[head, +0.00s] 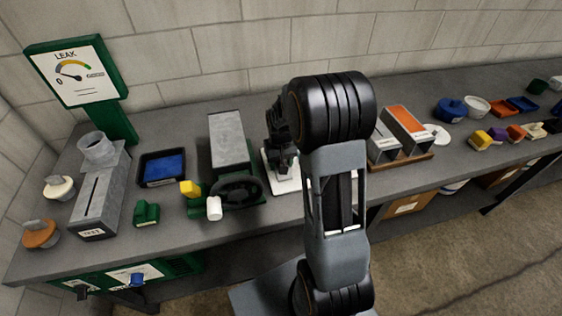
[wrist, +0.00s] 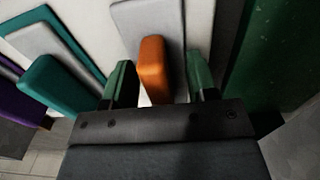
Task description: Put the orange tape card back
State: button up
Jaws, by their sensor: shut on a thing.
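In the wrist view an orange tab (wrist: 152,70), which I take as the orange tape card's grip, stands between the two green fingertips of my gripper (wrist: 160,82). A grey plate (wrist: 140,14) lies right behind the tab. My gripper is shut on the orange piece; a narrow gap seems to show at its right side. In the head view my arm hides most of the gripper, which is over a white piece (head: 286,184) on the bench. I cannot make out the orange card there.
Teal (wrist: 55,82) and purple (wrist: 18,103) tabs stand left in the wrist view; a dark green panel (wrist: 272,50) is close on the right.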

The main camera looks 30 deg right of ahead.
jog(key=shift+f, duration=0.15)
jog(key=o, duration=0.8)
jog(key=shift+o, duration=0.2)
notch_tip(320, 180, up, 12)
jog(key=shift+r+b, duration=0.2)
jog(key=shift+b, duration=0.15)
